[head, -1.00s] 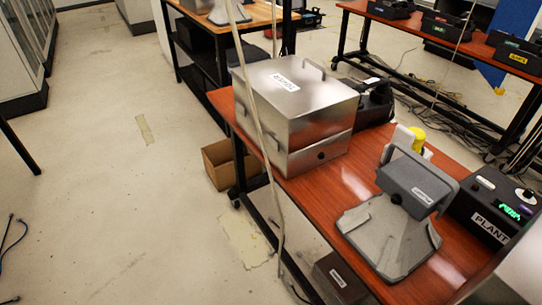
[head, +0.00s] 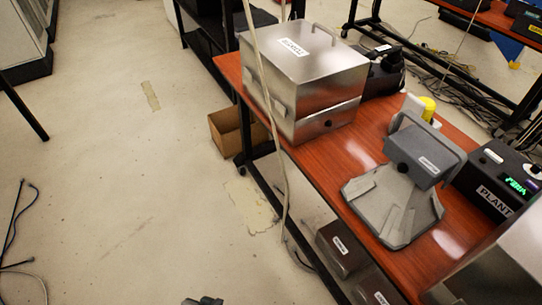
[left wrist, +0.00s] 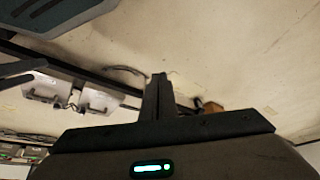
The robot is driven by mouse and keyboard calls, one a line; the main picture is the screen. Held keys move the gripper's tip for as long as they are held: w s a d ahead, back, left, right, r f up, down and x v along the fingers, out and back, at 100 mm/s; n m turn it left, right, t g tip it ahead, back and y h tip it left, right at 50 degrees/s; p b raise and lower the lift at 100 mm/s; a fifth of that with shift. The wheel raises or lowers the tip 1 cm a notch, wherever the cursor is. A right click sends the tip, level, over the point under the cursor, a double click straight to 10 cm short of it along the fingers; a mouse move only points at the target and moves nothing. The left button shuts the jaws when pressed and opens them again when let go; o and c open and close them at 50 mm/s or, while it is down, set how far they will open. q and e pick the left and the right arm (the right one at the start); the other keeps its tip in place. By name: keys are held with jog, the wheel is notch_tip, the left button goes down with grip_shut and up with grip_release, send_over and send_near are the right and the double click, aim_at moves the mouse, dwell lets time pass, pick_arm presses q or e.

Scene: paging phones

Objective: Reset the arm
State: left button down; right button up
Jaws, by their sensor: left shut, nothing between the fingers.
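My left gripper (head: 203,300) just enters at the bottom edge of the head view, over the bare floor left of the red-brown table. Only its tip shows there. In the left wrist view, its two fingers (left wrist: 158,97) are together with nothing between them. It is apart from the table and touches nothing that I can see. My right gripper is in neither view.
The red-brown table (head: 357,158) carries a labelled metal box (head: 305,75), a grey device on a stand (head: 415,160) and a black PLANT unit (head: 494,190). A cardboard box (head: 232,133) stands on the floor. The floor (head: 110,190) at left is mostly clear.

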pick_arm(q)
jog(key=s+d+f+t, duration=0.1)
jog(key=s+d+f, duration=0.1)
jog(key=f, duration=1.1)
jog(key=shift+s+f+h, duration=0.3)
jog(key=shift+s+f, duration=0.1)
jog(key=shift+s, duration=0.25)
